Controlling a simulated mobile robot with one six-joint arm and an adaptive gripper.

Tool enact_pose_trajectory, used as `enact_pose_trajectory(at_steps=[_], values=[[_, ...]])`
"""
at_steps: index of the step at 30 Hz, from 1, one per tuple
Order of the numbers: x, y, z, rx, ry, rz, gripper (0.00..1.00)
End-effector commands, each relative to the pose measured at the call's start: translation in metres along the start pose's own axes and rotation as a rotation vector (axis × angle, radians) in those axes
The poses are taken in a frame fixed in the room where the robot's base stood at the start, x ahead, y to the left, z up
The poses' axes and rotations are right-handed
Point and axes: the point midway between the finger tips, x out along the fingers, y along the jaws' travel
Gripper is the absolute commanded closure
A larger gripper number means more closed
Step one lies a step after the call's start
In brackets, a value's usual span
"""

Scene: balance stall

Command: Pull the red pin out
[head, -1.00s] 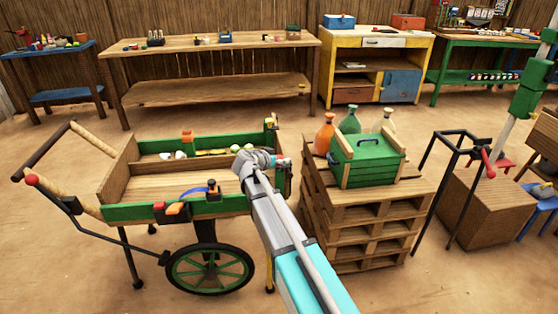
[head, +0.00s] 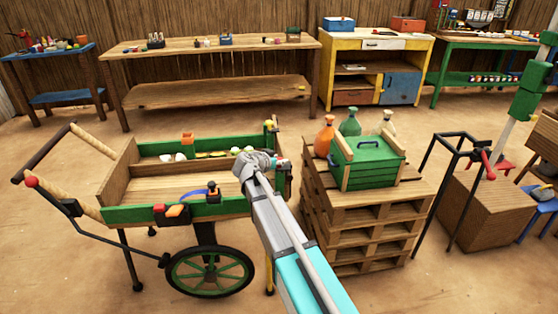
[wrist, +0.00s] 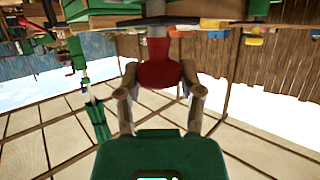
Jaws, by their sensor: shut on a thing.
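The red pin (wrist: 157,62) shows in the wrist view as a flared red body. My gripper (wrist: 159,78) has one finger on each side of it and is shut on it. A grey part and a green block lie just beyond the pin at the top of the wrist view. In the head view my arm reaches to the right end of the wooden cart (head: 125,214). My fingertips and the pin cannot be made out there, behind my wrist.
A pallet stack (head: 362,235) with a green crate (head: 366,165) and several bottles stands close right of my arm. A black frame (head: 452,190) is farther right. Workbenches line the back wall. Open floor lies between the cart and the benches.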

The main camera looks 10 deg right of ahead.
Motion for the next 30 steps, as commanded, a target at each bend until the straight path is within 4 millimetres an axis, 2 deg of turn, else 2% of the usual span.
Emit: enact_pose_trajectory(at_steps=[15, 29, 30], values=[[-0.015, -0.001, -0.038, 0.001, 0.002, 0.0, 1.0], [-0.016, -0.001, -0.042, -0.001, 0.005, -0.001, 1.0], [-0.016, -0.001, -0.042, -0.002, 0.006, -0.001, 0.47]])
